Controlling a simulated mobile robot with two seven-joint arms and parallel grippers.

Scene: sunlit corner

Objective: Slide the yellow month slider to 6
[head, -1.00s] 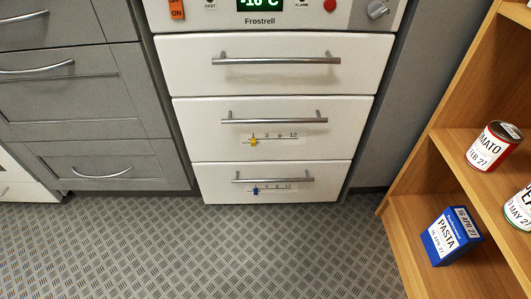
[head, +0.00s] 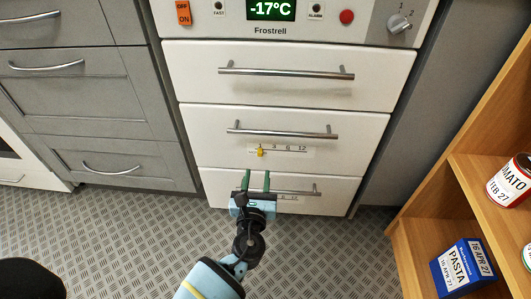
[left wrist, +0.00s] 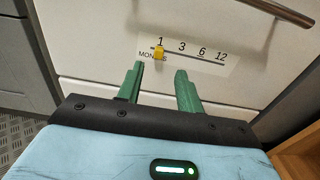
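The yellow month slider (head: 261,151) sits at the left end of the scale on the middle freezer drawer (head: 350,148). In the left wrist view the slider (left wrist: 158,53) is just below the 1; the scale label (left wrist: 205,58) reads 1, 3, 6, 12 to the right. My left gripper (head: 256,173) is open and empty, its green fingers pointing up at the drawer front, below the slider. In the left wrist view the fingertips (left wrist: 160,70) are spread either side of the slider's line, just short of it. My right gripper is not in view.
The middle drawer's bar handle (head: 282,133) runs just above the scale. The bottom drawer's handle (head: 300,191) is partly behind my left gripper. A wooden shelf (head: 420,235) with tins and a pasta box (head: 463,268) stands right; grey cabinets (head: 95,100) are left.

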